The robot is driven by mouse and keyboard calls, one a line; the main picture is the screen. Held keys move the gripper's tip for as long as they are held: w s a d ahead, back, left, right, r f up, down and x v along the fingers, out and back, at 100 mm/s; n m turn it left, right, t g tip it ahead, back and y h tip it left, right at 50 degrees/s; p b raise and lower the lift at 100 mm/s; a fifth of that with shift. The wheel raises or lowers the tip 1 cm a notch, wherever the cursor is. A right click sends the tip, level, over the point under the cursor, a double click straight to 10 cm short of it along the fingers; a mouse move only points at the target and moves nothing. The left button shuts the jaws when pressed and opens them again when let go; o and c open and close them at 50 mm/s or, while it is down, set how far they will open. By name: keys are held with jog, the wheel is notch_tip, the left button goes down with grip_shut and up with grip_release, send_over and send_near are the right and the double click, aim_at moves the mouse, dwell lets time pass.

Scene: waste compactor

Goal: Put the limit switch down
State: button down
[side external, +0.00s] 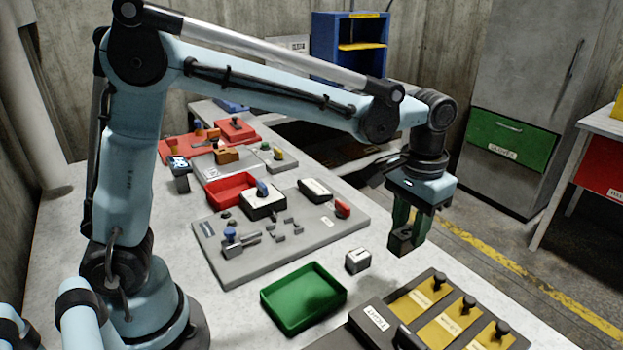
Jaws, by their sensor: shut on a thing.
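My gripper (408,232) is at the right side of the bench, pointing down. Its dark green fingers are shut on a small dark grey block (398,242), which looks like the limit switch. The block hangs near the bench's right edge. Whether its underside touches the surface I cannot tell. The fingers hide part of it.
A small grey-white box (358,261) stands left of the held block. A green tray (302,320) lies in front, with a panel of yellow plates (430,297) at the right. A grey fixture board (225,268) is behind. Bare bench (345,225) shows between them.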

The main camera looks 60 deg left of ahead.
jog(key=s+a+r, duration=0.3)
jog(key=s+a, duration=0.8)
jog(key=a, duration=0.2)
jog(key=a+f, duration=0.2)
jog(key=a, duration=0.1)
jog(key=w+a+f, duration=0.1)
jog(key=a+f, duration=0.1)
jog(key=a, duration=0.2)
jog(key=a+f, duration=0.3)
jog(key=a, duration=0.1)
jog(key=shift+w+f, duration=0.1)
jog(key=shift+w, duration=0.05)
jog(key=shift+f, duration=2.05)
jog(key=shift+f, duration=0.1)
jog(key=c, duration=0.8)
grip_release()
